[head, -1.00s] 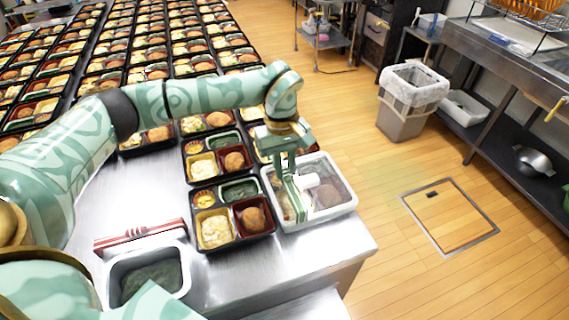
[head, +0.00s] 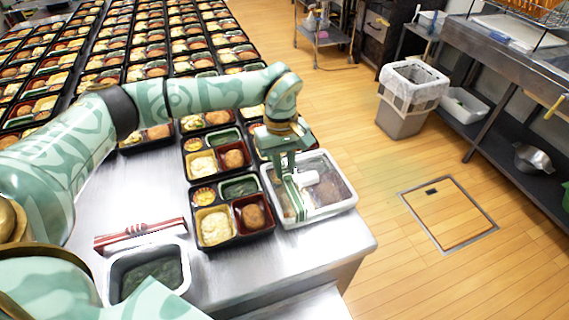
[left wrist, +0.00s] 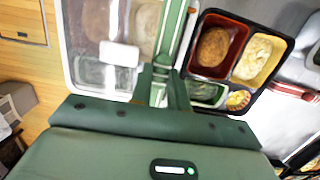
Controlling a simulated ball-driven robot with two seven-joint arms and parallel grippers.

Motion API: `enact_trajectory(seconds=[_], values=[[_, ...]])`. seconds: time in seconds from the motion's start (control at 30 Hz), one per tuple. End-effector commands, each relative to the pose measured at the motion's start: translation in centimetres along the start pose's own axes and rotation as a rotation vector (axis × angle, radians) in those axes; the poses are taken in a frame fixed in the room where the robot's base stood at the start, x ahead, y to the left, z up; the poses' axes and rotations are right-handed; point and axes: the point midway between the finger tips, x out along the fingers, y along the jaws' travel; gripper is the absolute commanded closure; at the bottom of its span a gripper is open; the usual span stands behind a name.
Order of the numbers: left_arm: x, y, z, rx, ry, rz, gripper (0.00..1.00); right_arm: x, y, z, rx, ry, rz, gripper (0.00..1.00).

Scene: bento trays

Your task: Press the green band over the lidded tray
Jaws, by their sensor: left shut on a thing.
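The lidded tray (head: 325,213) has a whitish rim and a clear lid with food showing dimly through it. It stands at the table's right edge and fills the upper left of the left wrist view (left wrist: 69,62). The green band (head: 297,200) is a narrow upright strip at the tray's left part. It also shows in the left wrist view (left wrist: 172,30), along the tray's side nearest the open bento. My left gripper (head: 291,178) points down and is shut on the band. Whether the band touches the lid all along is unclear. My right gripper is out of view.
An open black bento tray (head: 237,241) stands close left of the lidded tray. A white tub with dark green food (head: 186,258) and a red-striped packet (head: 140,234) lie further left. Rows of filled bentos cover the table behind. Bare steel lies in front.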

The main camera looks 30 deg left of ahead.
Motion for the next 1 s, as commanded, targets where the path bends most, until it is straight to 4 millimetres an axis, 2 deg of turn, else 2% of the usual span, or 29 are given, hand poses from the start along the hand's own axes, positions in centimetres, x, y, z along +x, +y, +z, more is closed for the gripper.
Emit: enact_trajectory(seconds=[0.27, 1.0], values=[[0.2, 0.0, 0.0, 0.000, 0.000, -0.001, 1.00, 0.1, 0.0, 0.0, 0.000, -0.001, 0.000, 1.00], [2.9, 0.0, -0.4, 0.000, -0.001, -0.001, 1.00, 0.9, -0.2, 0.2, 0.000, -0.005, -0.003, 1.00]])
